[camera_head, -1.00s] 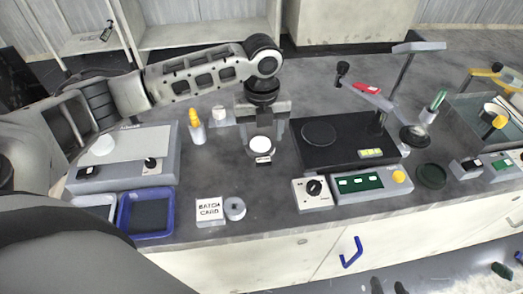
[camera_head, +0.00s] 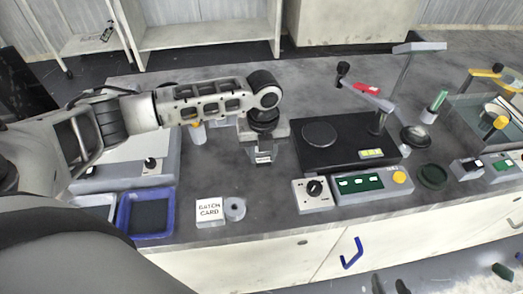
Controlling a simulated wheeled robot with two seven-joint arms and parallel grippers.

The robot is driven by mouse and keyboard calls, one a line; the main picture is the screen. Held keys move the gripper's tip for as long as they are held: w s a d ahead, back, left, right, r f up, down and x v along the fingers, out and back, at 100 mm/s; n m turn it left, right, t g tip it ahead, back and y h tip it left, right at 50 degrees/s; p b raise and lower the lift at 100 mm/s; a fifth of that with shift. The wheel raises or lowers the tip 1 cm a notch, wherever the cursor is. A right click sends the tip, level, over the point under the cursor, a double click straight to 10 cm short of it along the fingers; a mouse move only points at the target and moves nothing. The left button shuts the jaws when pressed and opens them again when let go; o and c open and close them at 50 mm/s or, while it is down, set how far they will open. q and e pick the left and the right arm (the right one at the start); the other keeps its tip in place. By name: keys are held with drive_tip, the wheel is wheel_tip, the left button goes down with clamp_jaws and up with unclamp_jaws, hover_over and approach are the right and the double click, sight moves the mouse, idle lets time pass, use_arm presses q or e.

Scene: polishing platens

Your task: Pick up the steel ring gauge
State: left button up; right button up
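The steel ring gauge appears to be the small grey ring (camera_head: 235,209) with a central hole. It lies flat on the bench beside the batch card. My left gripper (camera_head: 263,152) points down over the bench behind the ring, apart from it and a little to its right. A small dark-and-white label (camera_head: 263,159) shows at its fingertips. Whether the fingers are open or shut on something is unclear, as the hand covers that spot. My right gripper is not in view.
The batch card (camera_head: 209,210) stands left of the ring, with a blue tray (camera_head: 147,213) further left. A control box with a black knob (camera_head: 311,194) and a black platen unit (camera_head: 345,150) stand to the right. Bare bench lies between my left gripper and the ring.

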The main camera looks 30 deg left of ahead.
use_arm(q)
drive_tip(key=c, duration=0.4)
drive_tip(key=shift+c, duration=0.2)
drive_tip(key=shift+r, duration=0.1)
drive_tip(key=shift+r, duration=0.3)
wheel_tip(320, 180, up, 2)
drive_tip(key=shift+w, duration=0.1)
drive_tip(key=s+d+r+p, duration=0.3)
drive_tip(key=s+d+r, duration=0.4)
drive_tip(key=s+r, duration=0.4)
drive_tip(key=shift+s+r, duration=0.4)
drive_tip(key=shift+s, duration=0.25)
use_arm(e)
drive_tip(key=shift+d+r, duration=0.25)
drive_tip(key=shift+r, duration=0.5)
